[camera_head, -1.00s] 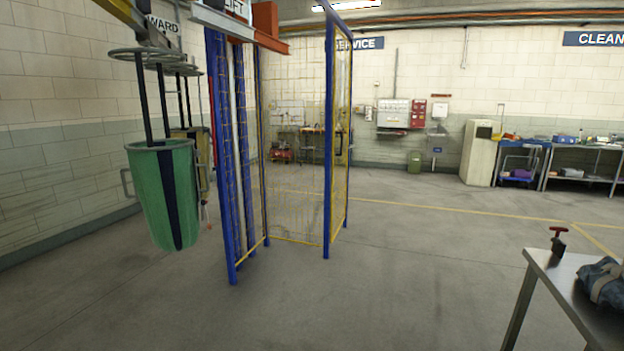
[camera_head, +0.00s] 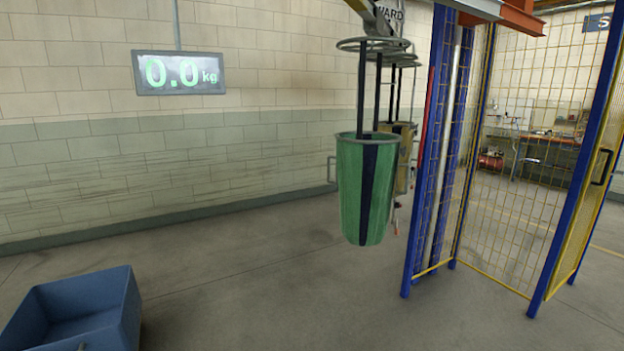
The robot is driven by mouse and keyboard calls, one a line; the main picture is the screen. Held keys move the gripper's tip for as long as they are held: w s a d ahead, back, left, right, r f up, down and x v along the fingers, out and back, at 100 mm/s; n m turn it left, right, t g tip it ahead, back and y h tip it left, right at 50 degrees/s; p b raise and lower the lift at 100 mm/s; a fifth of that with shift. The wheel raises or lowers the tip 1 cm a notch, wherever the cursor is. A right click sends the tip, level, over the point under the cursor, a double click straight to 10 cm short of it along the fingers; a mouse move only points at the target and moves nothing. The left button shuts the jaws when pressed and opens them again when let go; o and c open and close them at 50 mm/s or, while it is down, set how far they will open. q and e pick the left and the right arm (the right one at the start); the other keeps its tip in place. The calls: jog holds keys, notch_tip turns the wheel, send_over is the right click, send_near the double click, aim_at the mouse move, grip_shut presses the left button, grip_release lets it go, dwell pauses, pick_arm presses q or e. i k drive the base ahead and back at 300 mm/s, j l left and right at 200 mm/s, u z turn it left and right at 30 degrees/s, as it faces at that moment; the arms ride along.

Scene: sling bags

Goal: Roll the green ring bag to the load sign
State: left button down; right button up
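A green bag (camera_head: 350,195) with a dark vertical strap hangs from a grey ring (camera_head: 372,46) under the overhead rail, right of the picture's middle. Its bottom is clear of the floor. A second, yellowish bag (camera_head: 405,150) hangs close behind it, mostly hidden. No sign reading "load" shows. Neither of my grippers is in view.
A blue cage with yellow mesh (camera_head: 530,190) stands right of the bags. A blue bin (camera_head: 75,312) sits on the floor at the lower left. A wall display (camera_head: 179,73) reads 0.0 kg. The floor between bin and bags is clear.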

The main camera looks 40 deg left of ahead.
aim_at(365, 161)
jog(key=i+u, duration=0.4)
jog(key=i, duration=0.15)
jog(key=i+u, duration=0.4)
jog(key=i, duration=0.15)
jog(key=l+u, duration=0.1)
jog(key=u, duration=0.15)
jog(key=i+l+u, duration=0.55)
jog(key=l+u, duration=0.25)
jog(key=l, duration=0.2)
jog(key=i+l+u, duration=0.15)
jog(key=l+u, duration=0.15)
jog(key=l, duration=0.15)
